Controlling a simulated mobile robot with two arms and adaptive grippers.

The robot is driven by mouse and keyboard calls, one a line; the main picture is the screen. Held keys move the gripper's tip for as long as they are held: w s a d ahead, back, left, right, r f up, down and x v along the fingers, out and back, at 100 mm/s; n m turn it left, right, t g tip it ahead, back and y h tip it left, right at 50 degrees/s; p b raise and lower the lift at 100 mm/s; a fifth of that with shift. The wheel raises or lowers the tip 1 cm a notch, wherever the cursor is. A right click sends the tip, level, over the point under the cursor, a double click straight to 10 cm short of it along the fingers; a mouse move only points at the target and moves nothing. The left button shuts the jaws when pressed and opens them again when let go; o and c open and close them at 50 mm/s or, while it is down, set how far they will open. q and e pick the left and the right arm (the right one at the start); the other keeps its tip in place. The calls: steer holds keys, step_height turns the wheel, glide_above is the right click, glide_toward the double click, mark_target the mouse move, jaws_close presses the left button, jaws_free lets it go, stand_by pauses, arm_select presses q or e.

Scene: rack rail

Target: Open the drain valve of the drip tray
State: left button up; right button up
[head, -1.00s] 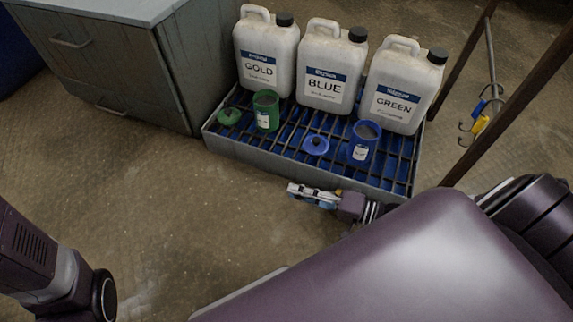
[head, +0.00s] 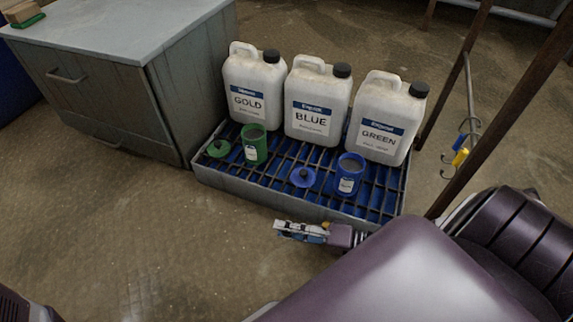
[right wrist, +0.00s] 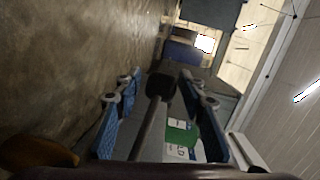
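The drip tray (head: 240,191) is a low grey metal box with a dark grating over a blue inside. My right gripper (head: 279,230) is just in front of the tray's front wall, low down. In the right wrist view its two blue-padded fingers (right wrist: 161,92) stand apart. A dark rod with a black knob (right wrist: 160,86) shows between them; it may be the drain valve's handle, and I cannot tell whether the fingers touch it. The valve cannot be made out in the head view. My left gripper is out of view.
White jugs labelled GOLD (head: 254,85), BLUE (head: 317,105) and GREEN (head: 383,118) stand on the tray. A green cup (head: 254,145) and a blue cup (head: 349,175) stand before them. A grey cabinet (head: 110,90) is at left; a brown post (head: 500,120) at right. Floor in front is clear.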

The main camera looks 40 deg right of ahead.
steer(key=v, duration=1.2)
stand_by(0.4)
